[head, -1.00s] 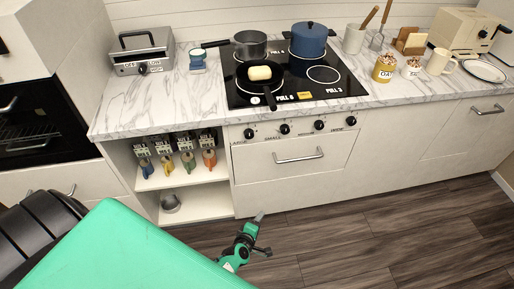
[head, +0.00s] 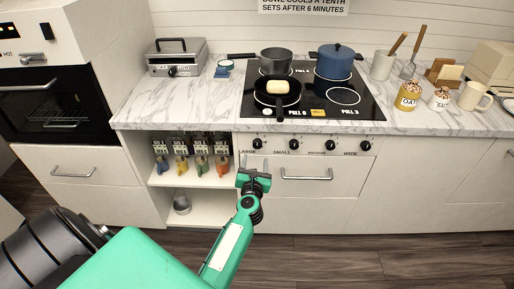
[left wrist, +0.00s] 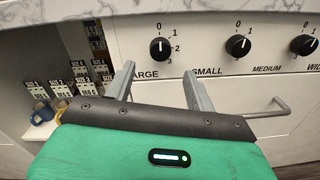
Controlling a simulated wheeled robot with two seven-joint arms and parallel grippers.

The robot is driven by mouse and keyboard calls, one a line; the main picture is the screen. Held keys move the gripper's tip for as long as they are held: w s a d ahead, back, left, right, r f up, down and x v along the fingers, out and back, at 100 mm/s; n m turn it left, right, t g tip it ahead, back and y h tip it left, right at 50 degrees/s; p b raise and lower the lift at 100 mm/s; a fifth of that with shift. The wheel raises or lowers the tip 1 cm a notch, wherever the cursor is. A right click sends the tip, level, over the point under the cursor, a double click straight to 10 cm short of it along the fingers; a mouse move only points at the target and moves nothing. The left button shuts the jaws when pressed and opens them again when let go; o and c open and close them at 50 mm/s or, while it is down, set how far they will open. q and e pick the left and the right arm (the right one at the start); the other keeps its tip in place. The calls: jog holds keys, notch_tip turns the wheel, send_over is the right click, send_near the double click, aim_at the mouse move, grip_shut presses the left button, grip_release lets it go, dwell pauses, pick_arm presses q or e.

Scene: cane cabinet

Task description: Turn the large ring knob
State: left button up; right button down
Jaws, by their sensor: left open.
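The large ring knob (head: 257,144) is the leftmost black knob on the white control panel below the cooktop. In the left wrist view the knob (left wrist: 160,48) has LARGE printed under it, and its white mark appears to point up at 0. My left gripper (head: 254,165) is open and empty in front of the panel, just below this knob. In the left wrist view its fingers (left wrist: 159,72) are spread, with the knob between and beyond their tips, apart from both. My right gripper is out of view.
Knobs marked SMALL (left wrist: 238,46) and MEDIUM (left wrist: 303,45) sit to the right, with another beyond. A drawer handle (head: 307,174) lies right of my gripper. The countertop edge overhangs the panel. An open shelf (head: 190,178) with cups is at left.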

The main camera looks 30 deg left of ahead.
aim_at(257, 146)
pick_arm(q)
jog(key=x, duration=0.8)
jog(key=shift+w, duration=0.1)
jog(key=c, duration=1)
jog(key=shift+o, duration=0.2)
